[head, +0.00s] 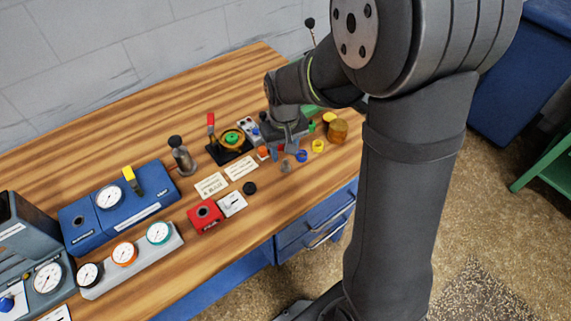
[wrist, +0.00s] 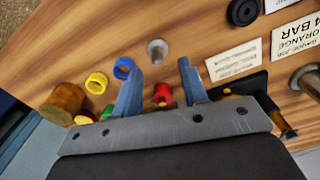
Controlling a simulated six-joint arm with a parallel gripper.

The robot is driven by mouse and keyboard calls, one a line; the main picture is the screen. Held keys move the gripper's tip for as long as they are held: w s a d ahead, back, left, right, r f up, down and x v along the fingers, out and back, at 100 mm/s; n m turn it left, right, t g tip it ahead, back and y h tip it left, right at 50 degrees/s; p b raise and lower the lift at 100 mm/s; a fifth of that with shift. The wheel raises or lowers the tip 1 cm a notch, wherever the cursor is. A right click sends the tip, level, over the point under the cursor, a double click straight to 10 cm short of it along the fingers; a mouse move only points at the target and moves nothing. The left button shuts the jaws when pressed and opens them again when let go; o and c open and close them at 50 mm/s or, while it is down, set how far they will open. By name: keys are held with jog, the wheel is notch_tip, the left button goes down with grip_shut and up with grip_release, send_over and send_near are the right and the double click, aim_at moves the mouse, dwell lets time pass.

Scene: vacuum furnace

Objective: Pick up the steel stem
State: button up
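A small grey metal piece, which looks like the steel stem (head: 286,166), stands on the wooden bench near its front edge, beside the coloured rings. In the wrist view the stem (wrist: 157,48) lies beyond my fingertips, roughly in line with the gap between them. My gripper (wrist: 159,75) is open, with two blue-grey fingers spread and nothing held. In the head view my gripper (head: 283,147) is low over the bench, just behind the stem and apart from it.
Blue (head: 301,156) and yellow (head: 318,146) rings and a brown cylinder (head: 338,131) stand right of the stem. A red part (wrist: 162,93) shows between my fingers. Left are a black knob (head: 249,188), labels (head: 241,167) and a fixture with a red lever (head: 211,125).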

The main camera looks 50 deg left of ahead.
aim_at(285, 160)
notch_tip(285, 160, down, 5)
jog(key=shift+w+d+r, duration=0.1)
jog(key=shift+d, duration=0.05)
grip_shut()
jog(key=shift+r, duration=0.1)
